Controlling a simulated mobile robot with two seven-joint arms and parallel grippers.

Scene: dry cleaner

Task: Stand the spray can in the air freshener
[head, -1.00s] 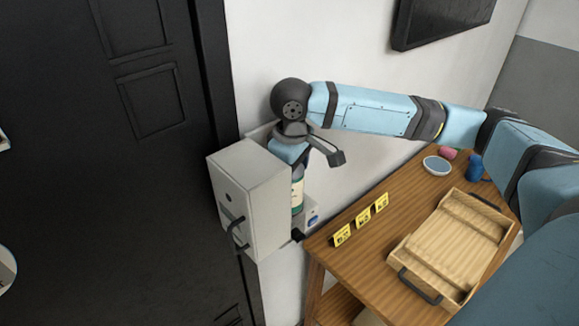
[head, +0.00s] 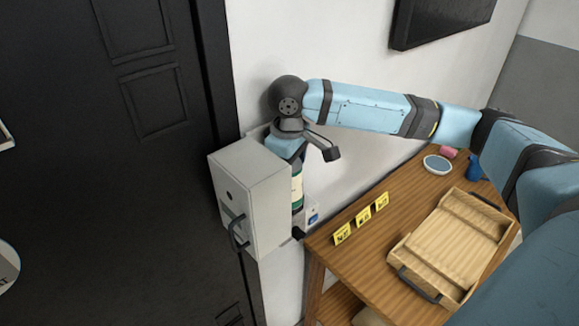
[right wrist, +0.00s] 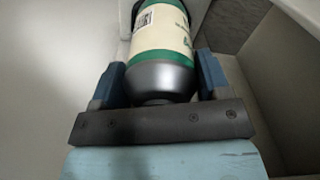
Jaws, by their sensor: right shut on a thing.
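The air freshener (head: 252,190) is a white wall box whose cover with a dark handle stands swung open on the left. The spray can (head: 297,187), green with a cream label, is upright behind the open cover, in front of the white backing. My right gripper is shut on the can; in the right wrist view the fingers (right wrist: 162,84) flank the can's grey end (right wrist: 163,78). The cover hides part of the can and the fingers in the head view. Whether the can's base touches the holder cannot be told. My left gripper is not in view.
A wooden table (head: 350,268) stands to the right, with yellow number markers (head: 363,218), a wooden tray (head: 445,245), a bowl (head: 437,164), a pink item (head: 448,152) and a blue item (head: 475,167). A black door (head: 130,200) is on the left.

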